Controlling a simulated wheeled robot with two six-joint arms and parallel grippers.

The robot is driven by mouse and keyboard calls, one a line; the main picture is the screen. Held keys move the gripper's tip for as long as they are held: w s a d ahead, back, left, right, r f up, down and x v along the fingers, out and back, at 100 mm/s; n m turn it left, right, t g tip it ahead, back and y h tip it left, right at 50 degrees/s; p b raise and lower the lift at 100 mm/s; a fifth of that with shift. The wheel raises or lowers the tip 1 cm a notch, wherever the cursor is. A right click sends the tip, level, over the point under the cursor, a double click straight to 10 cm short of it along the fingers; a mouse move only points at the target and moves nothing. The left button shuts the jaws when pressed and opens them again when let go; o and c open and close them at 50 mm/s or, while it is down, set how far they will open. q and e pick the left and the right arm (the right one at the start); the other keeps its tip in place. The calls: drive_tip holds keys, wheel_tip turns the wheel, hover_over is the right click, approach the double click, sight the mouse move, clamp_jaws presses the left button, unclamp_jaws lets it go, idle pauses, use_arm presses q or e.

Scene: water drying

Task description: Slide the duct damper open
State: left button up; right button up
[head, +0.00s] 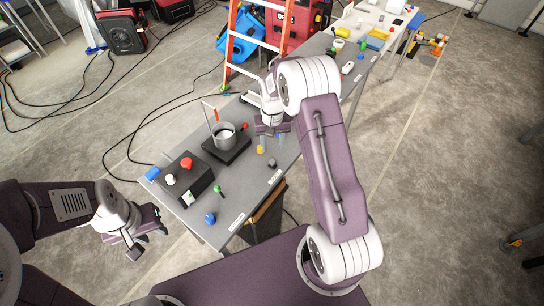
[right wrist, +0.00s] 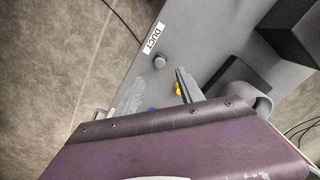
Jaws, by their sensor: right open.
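A white label reading DUCT (right wrist: 154,38) lies on the grey bench in the right wrist view. A small grey knob (right wrist: 159,62) stands beside it, and it looks like the dark knob (head: 272,163) near the bench edge in the head view. Which part is the damper's slide, I cannot tell. My right gripper (head: 272,130) is open and empty above the bench, beyond the knob and near a small yellow piece (head: 261,149). My left gripper (head: 143,240) hangs off the bench's near left side; its finger opening is unclear.
A grey pot (head: 224,138) stands on a dark plate behind a dark box with a red knob (head: 187,163). A blue knob (head: 210,218) sits at the near end. An orange ladder (head: 260,40) stands behind the bench. Cables cross the floor at left.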

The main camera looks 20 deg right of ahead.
sight(272, 161)
drive_tip(key=shift+f, duration=0.55)
wheel_tip(272, 161, down, 8)
drive_tip(key=shift+w+d+r+p, duration=0.1)
drive_tip(key=shift+w+r+p, duration=0.1)
drive_tip(key=shift+p, duration=0.8)
drive_tip(key=shift+s+f, duration=0.1)
drive_tip(key=shift+f, duration=0.3)
clamp_jaws()
